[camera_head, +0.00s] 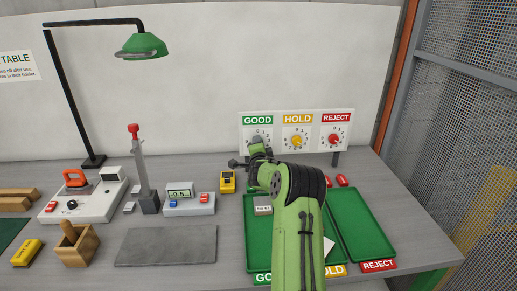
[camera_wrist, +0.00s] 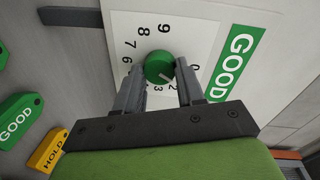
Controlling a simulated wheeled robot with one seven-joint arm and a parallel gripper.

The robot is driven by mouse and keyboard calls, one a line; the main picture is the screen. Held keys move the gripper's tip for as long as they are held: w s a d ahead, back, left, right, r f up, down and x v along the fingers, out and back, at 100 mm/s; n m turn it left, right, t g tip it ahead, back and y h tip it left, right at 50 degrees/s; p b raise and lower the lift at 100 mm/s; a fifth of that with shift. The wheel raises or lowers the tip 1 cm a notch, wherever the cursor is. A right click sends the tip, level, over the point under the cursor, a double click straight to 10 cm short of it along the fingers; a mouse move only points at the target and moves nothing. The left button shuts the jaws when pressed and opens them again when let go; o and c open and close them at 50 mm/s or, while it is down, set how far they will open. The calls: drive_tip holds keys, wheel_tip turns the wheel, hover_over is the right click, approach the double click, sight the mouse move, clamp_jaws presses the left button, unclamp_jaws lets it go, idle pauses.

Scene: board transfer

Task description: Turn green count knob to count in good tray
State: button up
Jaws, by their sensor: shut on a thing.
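The green count knob (camera_wrist: 158,67) sits on the white GOOD dial in the wrist view. My gripper (camera_wrist: 160,72) is shut on it, one finger on each side. The knob's white mark points toward the 2 and 3 side; the exact number is hard to tell. In the head view my gripper (camera_head: 258,150) is at the GOOD dial, and the arm covers part of it. The good tray (camera_head: 252,240) is green and stands in front of the panel. A grey piece with a white label (camera_head: 263,206) lies in it; my arm hides the tray's right part.
The panel also has a yellow HOLD knob (camera_head: 296,141) and a red REJECT knob (camera_head: 334,139). The green reject tray (camera_head: 362,225) looks empty. Red tags (camera_head: 342,180) lie behind it.

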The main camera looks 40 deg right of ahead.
idle(0.3)
drive_tip(key=o, duration=1)
drive_tip(key=shift+o, duration=0.2)
drive_tip(key=b+v, duration=0.1)
drive_tip(key=v, duration=1.4)
drive_tip(key=shift+s+a, duration=0.25)
drive_tip(key=shift+s, duration=0.05)
